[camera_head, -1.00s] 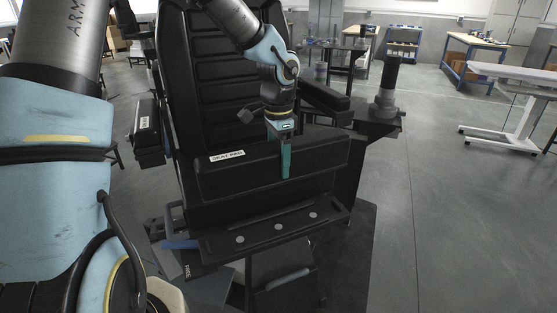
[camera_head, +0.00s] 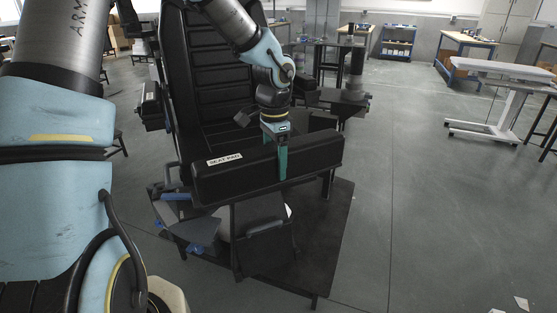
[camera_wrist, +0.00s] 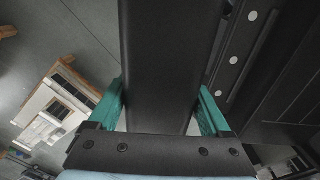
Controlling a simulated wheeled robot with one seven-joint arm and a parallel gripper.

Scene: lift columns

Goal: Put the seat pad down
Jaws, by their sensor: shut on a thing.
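The seat pad (camera_head: 240,174) is a long black padded block with a white "SEAT PAD" label near its left end. My gripper (camera_head: 282,163) comes down on it from above, with teal fingers shut across it right of its middle. In the wrist view the pad (camera_wrist: 160,50) runs between the two teal fingers of my gripper (camera_wrist: 160,105). The pad is held in front of a high-backed black chair (camera_head: 210,75) and hides part of it. In the wrist view a dark bar with white round bolt heads (camera_wrist: 234,60) lies right of the pad. I cannot tell whether the pad touches anything below.
A dark floor plate (camera_head: 325,225) lies under the chair. Black armrests flank the chair, and blue-handled parts (camera_head: 195,248) show low at its front left. A white table (camera_head: 490,68) and workbenches stand at the back right.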

